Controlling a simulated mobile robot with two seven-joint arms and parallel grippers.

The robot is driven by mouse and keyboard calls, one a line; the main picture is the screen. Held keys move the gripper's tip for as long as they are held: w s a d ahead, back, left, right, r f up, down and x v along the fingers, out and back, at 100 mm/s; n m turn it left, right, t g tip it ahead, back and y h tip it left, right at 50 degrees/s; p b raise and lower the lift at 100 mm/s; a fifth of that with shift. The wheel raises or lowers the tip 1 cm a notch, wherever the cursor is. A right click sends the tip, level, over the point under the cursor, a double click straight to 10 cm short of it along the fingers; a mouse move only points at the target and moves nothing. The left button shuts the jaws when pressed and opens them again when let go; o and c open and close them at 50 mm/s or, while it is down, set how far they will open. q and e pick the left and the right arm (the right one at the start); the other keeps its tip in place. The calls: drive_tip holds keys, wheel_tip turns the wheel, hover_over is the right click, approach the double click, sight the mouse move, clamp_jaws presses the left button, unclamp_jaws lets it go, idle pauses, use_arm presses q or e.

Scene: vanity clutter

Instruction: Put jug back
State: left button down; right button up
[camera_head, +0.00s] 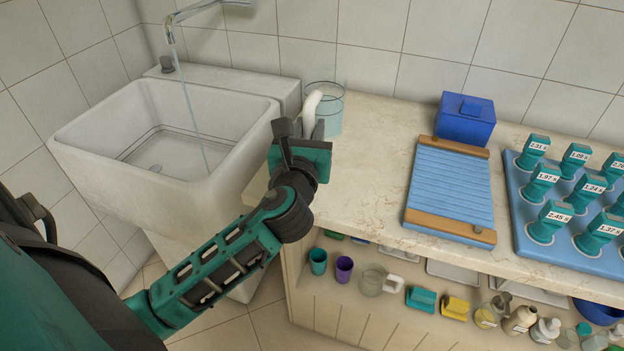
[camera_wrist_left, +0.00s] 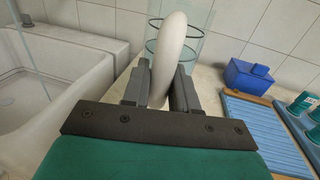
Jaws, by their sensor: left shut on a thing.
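The jug (camera_head: 331,101) is clear glass or plastic with a thick white handle (camera_head: 309,108). It is upright at the back left of the counter, beside the sink; whether its base touches the counter is hard to tell. My left gripper (camera_head: 297,135) is shut on the white handle. In the left wrist view the handle (camera_wrist_left: 169,55) stands between the two grey fingers (camera_wrist_left: 158,92), with the clear jug body (camera_wrist_left: 190,40) behind it. The gripper hides the lower part of the handle. My right gripper does not show.
A white sink (camera_head: 100,120) with running water stands left of the jug. A blue slatted board (camera_head: 450,185), a blue box (camera_head: 465,118) and a blue rack (camera_head: 560,250) of teal-topped stamps are to the right. Cups and bottles fill the shelf below. The counter (camera_head: 375,150) between jug and board is clear.

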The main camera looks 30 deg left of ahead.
use_arm(q)
wheel_tip(320, 180, down, 8)
drive_tip(key=shift+b, duration=1.15)
drive_tip(key=shift+f+b, duration=0.85)
drive_tip(key=shift+f, duration=1.3)
drive_tip(key=shift+f, duration=0.1)
drive_tip(key=c, duration=0.9)
unclamp_jaws()
drive_tip(key=shift+f, duration=0.15)
